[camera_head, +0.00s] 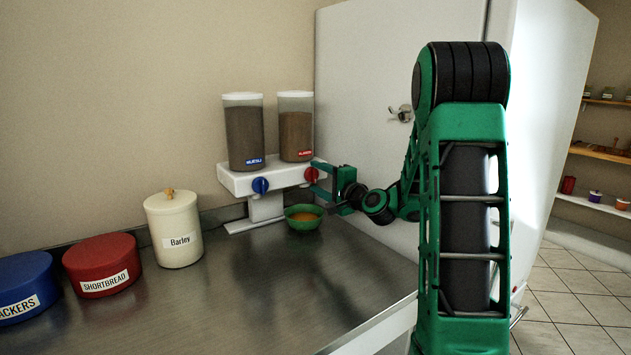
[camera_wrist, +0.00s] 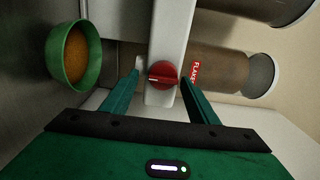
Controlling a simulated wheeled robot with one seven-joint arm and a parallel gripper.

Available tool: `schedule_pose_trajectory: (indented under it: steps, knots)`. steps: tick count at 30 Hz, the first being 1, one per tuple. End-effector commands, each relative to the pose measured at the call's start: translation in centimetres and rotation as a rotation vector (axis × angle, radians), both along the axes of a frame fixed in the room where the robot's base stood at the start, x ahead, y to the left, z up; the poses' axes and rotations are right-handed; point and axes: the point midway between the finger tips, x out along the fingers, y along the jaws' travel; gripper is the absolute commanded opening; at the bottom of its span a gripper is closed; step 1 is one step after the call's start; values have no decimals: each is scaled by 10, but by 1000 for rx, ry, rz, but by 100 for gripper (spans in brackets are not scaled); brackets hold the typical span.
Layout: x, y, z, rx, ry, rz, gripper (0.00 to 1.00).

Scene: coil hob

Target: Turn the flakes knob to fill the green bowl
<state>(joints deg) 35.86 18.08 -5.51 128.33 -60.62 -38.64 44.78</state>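The red flakes knob (camera_head: 311,175) is on the front of the white dispenser, under the right-hand canister with the red label. In the wrist view the red knob (camera_wrist: 163,75) sits between my gripper's (camera_wrist: 162,82) two green fingers, with a gap on each side. My gripper (camera_head: 324,182) is open in front of the knob in the head view. The green bowl (camera_head: 304,223) stands on the counter below the knob and holds orange-brown contents. In the wrist view the bowl (camera_wrist: 92,58) is at the upper left.
A blue knob (camera_head: 260,185) is under the left muesli canister (camera_head: 245,135). A cream barley jar (camera_head: 173,230), a red shortbread tin (camera_head: 102,265) and a blue crackers tin (camera_head: 27,287) stand to the left. A white cabinet (camera_head: 365,65) rises behind. The front counter is clear.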

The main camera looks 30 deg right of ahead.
Motion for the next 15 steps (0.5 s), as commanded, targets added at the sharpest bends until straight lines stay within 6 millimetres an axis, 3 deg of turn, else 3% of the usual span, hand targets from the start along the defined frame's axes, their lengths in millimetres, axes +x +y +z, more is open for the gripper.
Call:
schedule_pose_trajectory:
  steps: [8,15]
  knots:
    - [-2,0,2,-1,-4,1,54]
    - [-34,-2,2,1,-3,-3,54]
